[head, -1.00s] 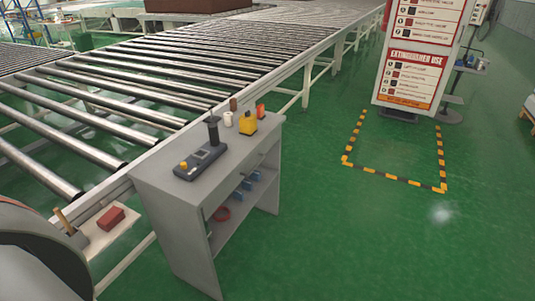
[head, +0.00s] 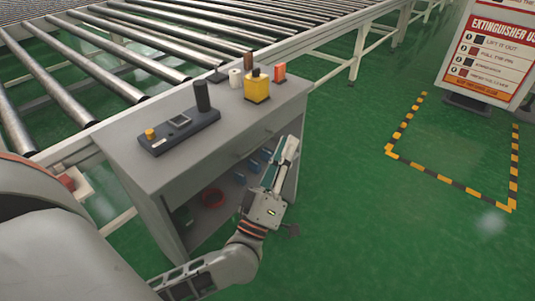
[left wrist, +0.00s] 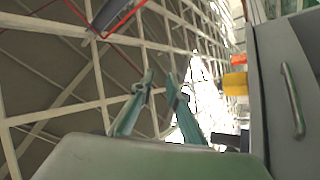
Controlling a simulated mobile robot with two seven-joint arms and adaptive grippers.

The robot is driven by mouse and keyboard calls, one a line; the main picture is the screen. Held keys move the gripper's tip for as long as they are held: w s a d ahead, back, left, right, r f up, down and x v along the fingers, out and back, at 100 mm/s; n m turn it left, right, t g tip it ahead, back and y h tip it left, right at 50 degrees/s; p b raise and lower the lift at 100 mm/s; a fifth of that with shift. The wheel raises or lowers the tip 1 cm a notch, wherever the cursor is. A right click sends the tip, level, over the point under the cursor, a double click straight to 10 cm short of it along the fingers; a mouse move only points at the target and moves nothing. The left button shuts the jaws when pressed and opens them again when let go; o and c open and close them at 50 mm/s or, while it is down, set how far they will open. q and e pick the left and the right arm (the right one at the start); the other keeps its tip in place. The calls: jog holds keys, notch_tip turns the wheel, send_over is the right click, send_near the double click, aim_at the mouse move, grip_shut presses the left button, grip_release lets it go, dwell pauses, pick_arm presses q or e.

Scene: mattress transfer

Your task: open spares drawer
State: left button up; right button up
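The grey cabinet (head: 140,170) stands beside the roller conveyor. The drawer front (head: 248,148) is below its top and looks shut flush; whether it is the spares drawer I cannot read. In the left wrist view, a metal bar handle (left wrist: 292,100) shows upright on a grey front (left wrist: 275,60) at the right edge. My left gripper (head: 293,140) is in front of the cabinet's right part, close to the drawer front. It also shows in the left wrist view (left wrist: 160,78), where its fingertips are apart with nothing between them. The handle is to the right of the fingers, not between them. My right gripper is out of view.
On the cabinet top are a dark control box (head: 178,131) with a black upright part, a yellow item (head: 257,89), a white roll (head: 236,78) and an orange item (head: 280,71).

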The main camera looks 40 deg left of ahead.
pick_arm(q)
jog(key=w+a+f+n+g+y+b, duration=0.3)
jog(key=a+f+n+g+y+b, duration=0.1)
jog(key=a+f+n+y, duration=0.4)
jog(key=n+g+y+b, duration=0.1)
jog(key=n+g+b, duration=0.2)
jog(key=n+g, duration=0.2)
send_near(257, 145)
jog(key=x, duration=0.5)
jog(key=b+x, duration=0.1)
jog(key=x, duration=0.1)
jog(key=f+x, duration=0.1)
jog(key=x, duration=0.1)
jog(key=shift+w+a+r+b, duration=0.1)
jog(key=shift+w+a+b, duration=0.15)
jog(key=shift+w+b, duration=0.05)
jog(key=shift+w+a+r, duration=0.1)
jog(key=shift+r, duration=0.05)
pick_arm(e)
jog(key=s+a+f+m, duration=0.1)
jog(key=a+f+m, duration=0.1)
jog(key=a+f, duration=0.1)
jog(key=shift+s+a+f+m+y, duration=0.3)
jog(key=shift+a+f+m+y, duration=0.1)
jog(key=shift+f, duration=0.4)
pick_arm(q)
grip_shut()
